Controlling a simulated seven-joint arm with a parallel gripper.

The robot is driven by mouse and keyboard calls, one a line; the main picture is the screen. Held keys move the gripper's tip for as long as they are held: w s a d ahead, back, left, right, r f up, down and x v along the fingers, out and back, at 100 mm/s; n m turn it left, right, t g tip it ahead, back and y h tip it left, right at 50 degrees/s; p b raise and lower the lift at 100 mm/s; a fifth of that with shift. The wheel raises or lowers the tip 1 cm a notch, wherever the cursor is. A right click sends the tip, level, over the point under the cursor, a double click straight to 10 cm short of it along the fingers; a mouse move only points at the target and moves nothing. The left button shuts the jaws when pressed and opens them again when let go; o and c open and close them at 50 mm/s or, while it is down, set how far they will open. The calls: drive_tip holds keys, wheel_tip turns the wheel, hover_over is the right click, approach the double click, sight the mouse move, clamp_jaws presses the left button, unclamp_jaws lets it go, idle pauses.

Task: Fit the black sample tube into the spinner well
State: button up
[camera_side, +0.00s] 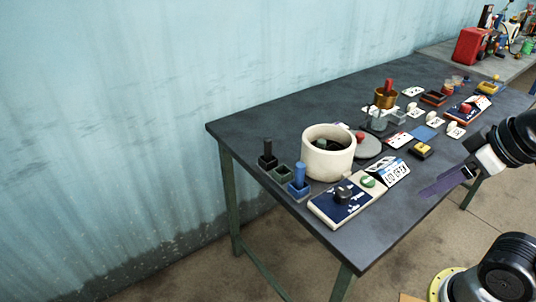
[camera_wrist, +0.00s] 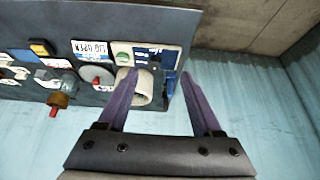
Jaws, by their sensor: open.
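The black sample tube (camera_side: 267,148) stands upright in a dark holder at the left end of the table, seen in the side view. The spinner is a cream round drum (camera_side: 318,165) with an open top and a dark inside; its wells are too small to make out. The drum also shows in the wrist view (camera_wrist: 146,92), partly behind a finger.
A blue tube (camera_side: 299,174) and a green holder (camera_side: 282,173) stand beside the black tube. A blue panel with a black knob (camera_side: 343,194) lies before the drum. A grey disc (camera_side: 368,148), a brass pot (camera_side: 385,99) and several cards and boxes fill the right side.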

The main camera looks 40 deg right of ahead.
drive_tip(key=w+r+m+t, duration=0.1)
drive_tip(key=w+r+m, duration=0.2)
drive_tip(key=w+r, duration=0.65)
drive_tip(key=g+h, duration=0.1)
drive_tip(key=g, duration=0.1)
hover_over(269, 140)
drive_tip(key=s+a, duration=0.1)
drive_tip(key=s, duration=0.3)
wheel_tip(269, 140, down, 13)
drive_tip(key=x, duration=0.7)
drive_tip(key=shift+s+f, duration=0.1)
drive_tip(key=shift+x, duration=2.9)
